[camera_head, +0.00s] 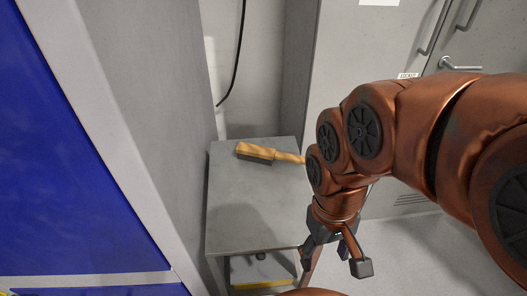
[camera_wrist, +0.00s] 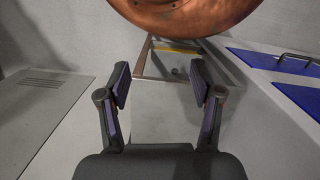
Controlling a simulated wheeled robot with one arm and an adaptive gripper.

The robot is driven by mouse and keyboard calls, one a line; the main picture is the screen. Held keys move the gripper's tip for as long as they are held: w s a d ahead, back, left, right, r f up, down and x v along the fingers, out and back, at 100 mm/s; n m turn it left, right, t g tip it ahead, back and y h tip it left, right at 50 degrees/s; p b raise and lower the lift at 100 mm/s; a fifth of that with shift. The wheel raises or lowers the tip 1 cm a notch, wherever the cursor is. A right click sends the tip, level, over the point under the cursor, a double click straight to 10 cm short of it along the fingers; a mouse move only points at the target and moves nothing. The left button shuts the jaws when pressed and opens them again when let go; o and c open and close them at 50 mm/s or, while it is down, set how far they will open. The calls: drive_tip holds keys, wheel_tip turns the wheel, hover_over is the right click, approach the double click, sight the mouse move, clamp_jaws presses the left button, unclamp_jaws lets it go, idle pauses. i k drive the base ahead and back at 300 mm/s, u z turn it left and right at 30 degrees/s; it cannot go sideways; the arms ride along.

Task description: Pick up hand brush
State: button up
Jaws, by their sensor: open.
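The hand brush (camera_head: 262,152) has a yellow-brown wooden body with dark bristles underneath. It lies at the back of a small grey table (camera_head: 240,205), its handle pointing right, and my arm hides the handle's end. My gripper (camera_head: 345,262) hangs in front of the table's right edge, apart from the brush. In the wrist view my gripper (camera_wrist: 160,80) has its two fingers spread wide with nothing between them. The brush does not show in the wrist view.
A grey wall and a blue panel (camera_head: 70,170) stand close on the table's left. A grey cabinet with door handles (camera_head: 460,64) stands behind my arm. A dark cable (camera_head: 238,60) hangs behind the table. The tabletop in front of the brush is clear.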

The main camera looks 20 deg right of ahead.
sight(256, 154)
drive_tip(key=k, duration=1.3)
drive_tip(key=u, duration=0.65)
drive_tip(key=i, duration=1.55)
drive_tip(key=z, duration=0.45)
